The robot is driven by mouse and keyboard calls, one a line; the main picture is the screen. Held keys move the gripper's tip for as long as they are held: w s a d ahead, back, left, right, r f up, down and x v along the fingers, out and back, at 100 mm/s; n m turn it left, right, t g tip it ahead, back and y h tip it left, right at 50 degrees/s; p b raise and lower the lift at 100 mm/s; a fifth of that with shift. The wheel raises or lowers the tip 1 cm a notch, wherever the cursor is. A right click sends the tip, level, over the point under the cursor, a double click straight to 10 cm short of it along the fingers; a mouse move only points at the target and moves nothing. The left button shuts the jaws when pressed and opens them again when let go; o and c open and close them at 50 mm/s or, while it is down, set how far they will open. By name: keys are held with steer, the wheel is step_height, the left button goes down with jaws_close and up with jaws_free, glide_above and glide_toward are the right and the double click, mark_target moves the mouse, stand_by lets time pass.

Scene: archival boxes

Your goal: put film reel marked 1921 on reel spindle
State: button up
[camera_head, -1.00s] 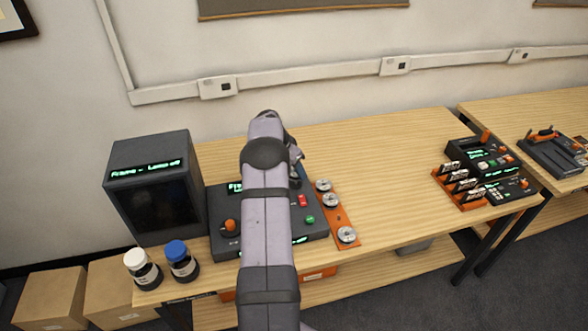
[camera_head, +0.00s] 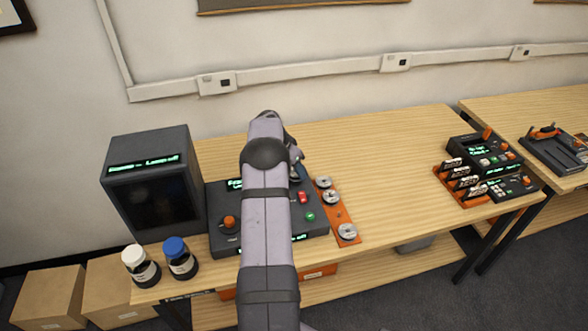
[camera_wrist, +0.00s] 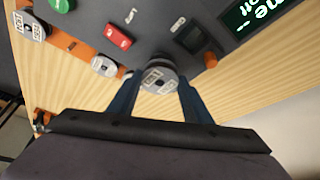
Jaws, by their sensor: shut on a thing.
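My gripper (camera_wrist: 160,95) is shut on a grey film reel (camera_wrist: 158,79), with a blue finger on each side of it. The reel's white label faces the wrist camera, but I cannot read it for certain. In the head view my gripper is largely hidden behind my own arm, over the right side of the dark console (camera_head: 222,195). A small pale upright pin (camera_wrist: 130,16) shows on the console in the wrist view; I cannot tell whether it is the reel spindle. I cannot tell whether the held reel touches the console.
Other reels (camera_head: 347,232) sit on an orange strip (camera_head: 341,217) right of the console. The console has red (camera_wrist: 118,37) and green (camera_wrist: 62,4) buttons. A monitor box (camera_head: 150,190) and two bottles (camera_head: 181,261) stand left. The table's middle (camera_head: 390,160) is clear.

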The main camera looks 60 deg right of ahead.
steer(key=shift+f, duration=0.15)
steer(key=shift+f+b, duration=0.7)
steer(key=shift+b, duration=0.05)
steer(key=shift+f+b, duration=0.35)
steer(key=shift+b, duration=0.35)
stand_by(0.3)
stand_by(0.3)
steer(key=o, duration=1.2)
steer(key=shift+c, duration=0.2)
steer(key=shift+r, duration=0.1)
steer(key=shift+r+p, duration=1.8)
steer(key=shift+r, duration=1.65)
